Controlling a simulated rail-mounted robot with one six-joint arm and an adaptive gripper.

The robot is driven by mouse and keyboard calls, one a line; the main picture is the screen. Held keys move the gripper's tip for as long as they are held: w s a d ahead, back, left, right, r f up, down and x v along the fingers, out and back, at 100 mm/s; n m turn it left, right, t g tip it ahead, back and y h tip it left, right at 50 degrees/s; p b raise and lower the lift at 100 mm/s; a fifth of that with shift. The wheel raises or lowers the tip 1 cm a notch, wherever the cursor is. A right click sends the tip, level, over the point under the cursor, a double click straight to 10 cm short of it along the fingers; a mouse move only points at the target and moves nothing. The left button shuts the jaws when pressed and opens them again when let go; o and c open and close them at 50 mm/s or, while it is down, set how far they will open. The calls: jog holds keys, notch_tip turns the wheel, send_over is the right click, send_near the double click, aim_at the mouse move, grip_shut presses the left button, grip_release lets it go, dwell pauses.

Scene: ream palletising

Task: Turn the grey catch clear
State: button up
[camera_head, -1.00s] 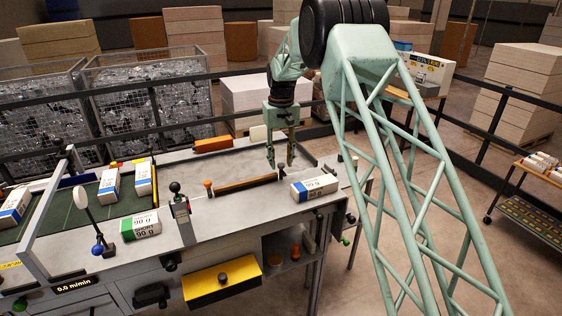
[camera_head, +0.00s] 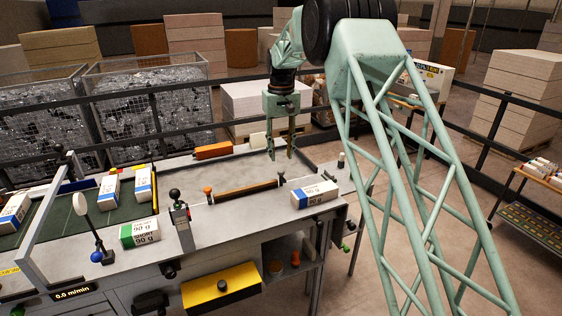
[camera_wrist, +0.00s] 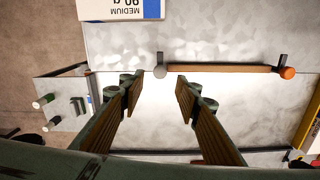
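The grey catch (camera_wrist: 160,71) is a small round-ended piece at the left end of a brown bar (camera_wrist: 225,67) in the wrist view. In the head view it is a small dark shape at the bar's right end (camera_head: 281,178). I cannot tell whether it overlaps the bar. My gripper (camera_head: 281,156) points down above that end of the bar. In the wrist view its two fingers (camera_wrist: 156,84) are spread apart with nothing between them, and the catch shows just beyond the gap between the tips.
An orange knob (camera_wrist: 288,72) is at the bar's other end. A white and blue ream (camera_head: 314,194) lies near the bench's right edge, close to the catch. A lever post (camera_head: 181,212) stands left of the bar. More reams (camera_head: 108,188) lie on the green belt.

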jog(key=shift+r, duration=2.6)
jog(key=s+d+r+m+t+b, duration=0.1)
jog(key=s+d+r+b, duration=0.3)
jog(key=s+d+r, duration=0.8)
jog(key=s+d+r+m+t+b, duration=0.1)
jog(key=s+d+b, duration=0.15)
jog(key=s, duration=0.65)
jog(key=s+d+r+b, duration=0.15)
jog(key=s+d, duration=0.25)
jog(key=s, duration=0.6)
jog(key=s+d+f+b, duration=0.2)
jog(key=s+f, duration=0.3)
jog(key=s, duration=0.7)
jog(key=s+d+f+m+t+b, duration=0.1)
jog(key=s+d+f+b, duration=0.2)
jog(key=s, duration=1)
jog(key=s+d+f+m+t+b, duration=0.1)
jog(key=s+d+f+b, duration=0.2)
jog(key=s+f, duration=0.4)
jog(key=s, duration=0.5)
jog(key=shift+s+d+f, duration=0.25)
jog(key=shift+s+d, duration=0.05)
jog(key=shift+s, duration=0.05)
